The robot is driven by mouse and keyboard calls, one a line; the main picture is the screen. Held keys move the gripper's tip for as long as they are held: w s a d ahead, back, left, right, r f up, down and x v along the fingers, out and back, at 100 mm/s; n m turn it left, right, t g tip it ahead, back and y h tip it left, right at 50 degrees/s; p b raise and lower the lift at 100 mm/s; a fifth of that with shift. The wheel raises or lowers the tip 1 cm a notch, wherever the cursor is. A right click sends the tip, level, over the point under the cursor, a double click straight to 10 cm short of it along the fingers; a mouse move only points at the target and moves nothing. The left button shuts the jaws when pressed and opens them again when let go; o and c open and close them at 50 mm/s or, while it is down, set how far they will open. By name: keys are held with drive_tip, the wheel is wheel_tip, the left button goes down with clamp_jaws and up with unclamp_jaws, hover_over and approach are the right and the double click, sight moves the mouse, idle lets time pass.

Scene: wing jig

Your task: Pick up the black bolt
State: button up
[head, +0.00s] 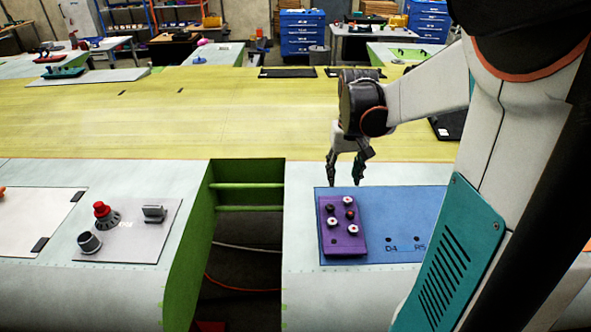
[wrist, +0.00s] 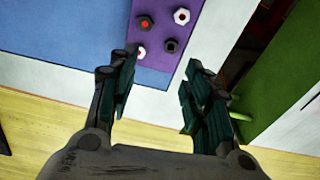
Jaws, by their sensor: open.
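The black bolt (head: 330,208) stands on a purple block (head: 344,245), at the block's far left in the head view. In the wrist view the black bolt (wrist: 171,46) shows as a dark head near the block's edge, just beyond the space between the fingertips. My gripper (head: 344,183) is open and empty, its fingers pointing down near the far edge of the block.
A black bolt with a red centre (wrist: 145,23) and a white hex bolt (wrist: 182,16) stand close by. The block lies on a blue mat (head: 405,205). An open green-walled gap (head: 248,195) is to the left, and a grey plate (head: 130,245) with knobs lies beyond it.

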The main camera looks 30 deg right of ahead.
drive_tip(key=s+d, duration=0.3)
hover_over(350, 213)
drive_tip(key=shift+g, duration=0.4)
drive_tip(key=f, duration=0.7)
drive_tip(key=shift+s+d+f, duration=0.2)
drive_tip(key=shift+d+f, duration=0.2)
drive_tip(key=f, duration=0.4)
drive_tip(key=shift+w+a+f+b, duration=0.2)
drive_tip(key=shift+a+b, duration=0.1)
drive_tip(key=shift+b, duration=0.1)
drive_tip(key=shift+f, duration=0.55)
clamp_jaws()
